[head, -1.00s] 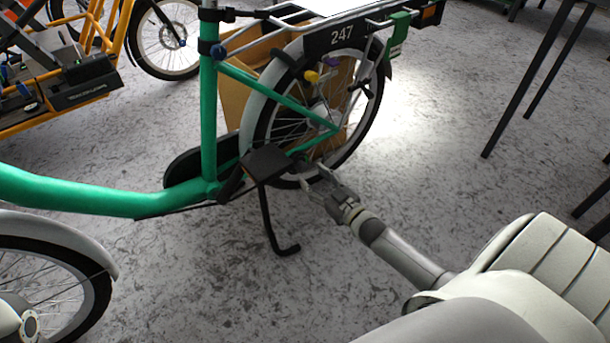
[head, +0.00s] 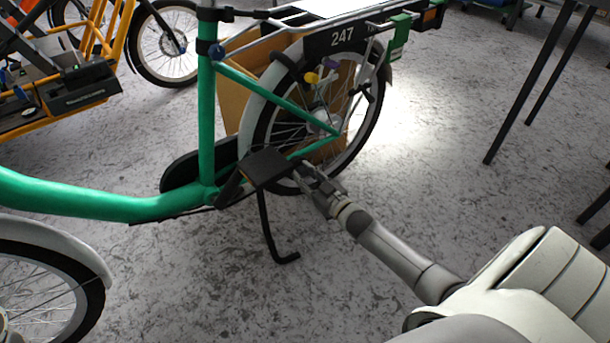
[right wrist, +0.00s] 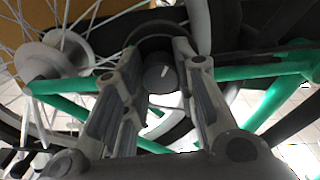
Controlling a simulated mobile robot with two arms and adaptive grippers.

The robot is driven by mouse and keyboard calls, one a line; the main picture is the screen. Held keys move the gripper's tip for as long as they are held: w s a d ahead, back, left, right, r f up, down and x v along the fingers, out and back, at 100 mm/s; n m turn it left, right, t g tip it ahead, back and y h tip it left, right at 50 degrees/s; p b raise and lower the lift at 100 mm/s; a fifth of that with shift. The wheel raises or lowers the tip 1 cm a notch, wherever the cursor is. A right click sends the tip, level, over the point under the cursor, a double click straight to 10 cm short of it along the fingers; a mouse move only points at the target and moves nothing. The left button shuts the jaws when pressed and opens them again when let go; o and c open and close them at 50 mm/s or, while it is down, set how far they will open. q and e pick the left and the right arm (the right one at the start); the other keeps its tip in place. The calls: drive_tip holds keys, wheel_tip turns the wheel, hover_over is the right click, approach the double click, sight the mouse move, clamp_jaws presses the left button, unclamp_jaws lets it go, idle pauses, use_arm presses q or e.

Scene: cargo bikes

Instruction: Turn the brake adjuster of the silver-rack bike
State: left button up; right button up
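The green bike (head: 207,125) with the silver rack (head: 285,25) and number 247 stands in the middle of the head view. My right gripper (head: 305,175) reaches in low at its rear wheel (head: 366,130), beside the pedal. In the right wrist view, a dark round knob with a white mark (right wrist: 160,79), apparently the brake adjuster, lies between the fingers of my right gripper (right wrist: 156,62). The fingers are apart on either side of it; I see no clear grip, and contact is hard to tell. My left gripper is not in view.
The pedal (head: 264,167) and kickstand (head: 268,230) are close to my right gripper. Green frame tubes (right wrist: 262,72) and the grey wheel hub (right wrist: 62,58) surround the fingers. A cardboard box (head: 232,100) stands behind the wheel. An orange bike (head: 60,115) is at the left, table legs (head: 530,80) at the right.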

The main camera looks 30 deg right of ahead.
drive_tip(key=shift+c, duration=1)
